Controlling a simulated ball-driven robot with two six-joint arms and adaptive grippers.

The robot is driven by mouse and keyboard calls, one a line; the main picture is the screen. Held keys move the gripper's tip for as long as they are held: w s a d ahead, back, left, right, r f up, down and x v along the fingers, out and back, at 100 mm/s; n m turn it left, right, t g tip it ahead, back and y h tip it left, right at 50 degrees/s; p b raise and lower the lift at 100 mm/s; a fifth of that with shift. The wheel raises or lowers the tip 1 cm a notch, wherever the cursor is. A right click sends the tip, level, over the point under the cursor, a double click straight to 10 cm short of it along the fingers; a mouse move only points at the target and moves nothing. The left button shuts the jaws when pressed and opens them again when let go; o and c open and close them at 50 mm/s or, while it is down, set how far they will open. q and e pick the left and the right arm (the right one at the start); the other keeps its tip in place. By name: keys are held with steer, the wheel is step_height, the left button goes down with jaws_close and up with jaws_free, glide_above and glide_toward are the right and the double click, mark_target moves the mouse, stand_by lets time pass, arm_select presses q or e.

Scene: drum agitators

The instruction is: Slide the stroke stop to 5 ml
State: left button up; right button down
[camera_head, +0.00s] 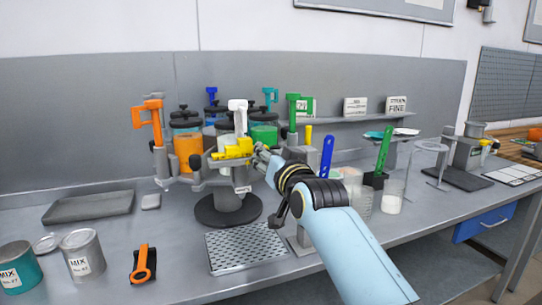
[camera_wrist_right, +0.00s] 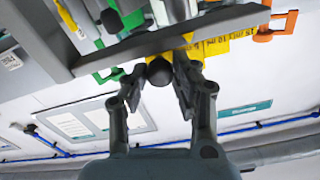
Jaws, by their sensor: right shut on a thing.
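The drum agitator is a round stand (camera_head: 228,209) with colored drums and levers in the middle of the bench. A yellow stroke part (camera_head: 232,150) sits at its front, below a white lever (camera_head: 238,115). In the right wrist view a yellow scale (camera_wrist_right: 228,44) with ml marks shows beside a dark round knob (camera_wrist_right: 159,71). My right gripper (camera_head: 262,154) is at the right end of the yellow part. In the wrist view its two fingers (camera_wrist_right: 159,80) are shut on the knob from both sides. The stop's exact reading is not legible. My left gripper is not in view.
A perforated drip tray (camera_head: 246,249) lies in front of the stand. An orange lever (camera_head: 153,113) stands left of it. Mix cans (camera_head: 82,255) and an orange-handled tool (camera_head: 144,264) are front left. Beakers (camera_head: 392,197) stand to the right, beyond my forearm.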

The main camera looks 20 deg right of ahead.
steer(key=c, duration=1.1)
jaws_free()
steer(key=shift+a, duration=0.45)
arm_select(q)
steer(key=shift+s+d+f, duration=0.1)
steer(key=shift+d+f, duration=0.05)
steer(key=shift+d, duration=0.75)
arm_select(e)
steer(key=shift+o, duration=0.2)
steer(key=s, duration=1.2)
steer(key=shift+d, duration=0.4)
